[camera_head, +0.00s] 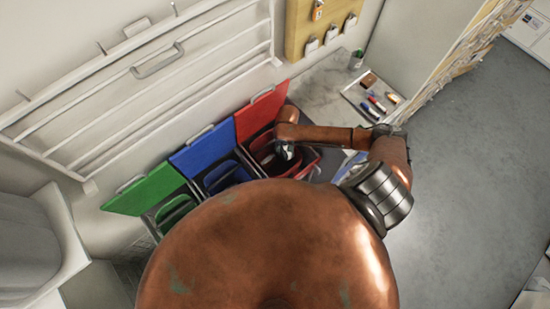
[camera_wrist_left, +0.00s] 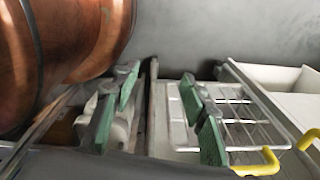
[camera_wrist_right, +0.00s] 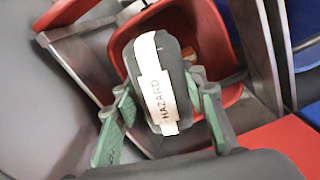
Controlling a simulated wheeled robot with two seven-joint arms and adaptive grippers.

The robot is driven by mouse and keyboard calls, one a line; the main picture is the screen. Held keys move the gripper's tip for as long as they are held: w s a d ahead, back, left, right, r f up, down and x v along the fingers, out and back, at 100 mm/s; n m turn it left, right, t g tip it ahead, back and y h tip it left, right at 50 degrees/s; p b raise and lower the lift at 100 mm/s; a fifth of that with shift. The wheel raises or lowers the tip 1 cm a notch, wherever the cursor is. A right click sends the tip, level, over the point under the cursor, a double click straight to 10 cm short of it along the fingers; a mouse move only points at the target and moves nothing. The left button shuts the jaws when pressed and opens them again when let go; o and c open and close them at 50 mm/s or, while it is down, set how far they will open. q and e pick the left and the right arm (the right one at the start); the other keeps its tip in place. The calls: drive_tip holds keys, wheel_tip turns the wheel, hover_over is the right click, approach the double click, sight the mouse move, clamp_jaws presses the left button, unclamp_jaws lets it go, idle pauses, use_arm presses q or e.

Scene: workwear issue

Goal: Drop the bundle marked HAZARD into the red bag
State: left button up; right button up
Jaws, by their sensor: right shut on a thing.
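The bundle marked HAZARD (camera_wrist_right: 160,85) is dark grey with a white band lettered HAZARD. My right gripper (camera_wrist_right: 165,122) is shut on it, with a green-padded finger on each side. In the right wrist view the bundle hangs over the red bag (camera_wrist_right: 234,97), whose red rim and part of the inside show behind it. In the head view the right gripper (camera_head: 285,152) is above the red bag (camera_head: 308,162), and my arm covers part of the bag. My left gripper (camera_wrist_left: 158,112) shows only in the left wrist view. Its fingers are apart, with nothing held between them.
A red lid (camera_head: 262,111) stands raised behind the red bag. Blue (camera_head: 203,160) and green (camera_head: 145,188) lids stand to its left, with their own bags. A tray (camera_head: 372,97) of small items lies on the counter. A white wire rack (camera_wrist_left: 245,122) is below my left gripper.

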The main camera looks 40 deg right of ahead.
wheel_tip(320, 180, down, 2)
drive_tip(key=shift+f+b, duration=0.15)
drive_tip(key=shift+b, duration=0.8)
wheel_tip(320, 180, down, 2)
drive_tip(key=b, duration=0.2)
drive_tip(key=shift+f+b, duration=0.25)
drive_tip(key=shift+b, duration=0.15)
drive_tip(key=shift+f, duration=0.1)
use_arm(q)
drive_tip(key=f, duration=0.2)
drive_tip(key=w+f, duration=0.1)
drive_tip(key=f, duration=0.2)
drive_tip(key=shift+w+d+f, duration=0.15)
drive_tip(key=shift+w+f, duration=0.1)
drive_tip(key=shift+f, duration=0.1)
use_arm(e)
drive_tip(key=o, duration=1.3)
drive_tip(key=shift+o, duration=0.2)
wheel_tip(320, 180, up, 12)
drive_tip(key=shift+s+a, duration=0.1)
drive_tip(key=shift+s, duration=0.05)
drive_tip(key=shift+f, duration=0.1)
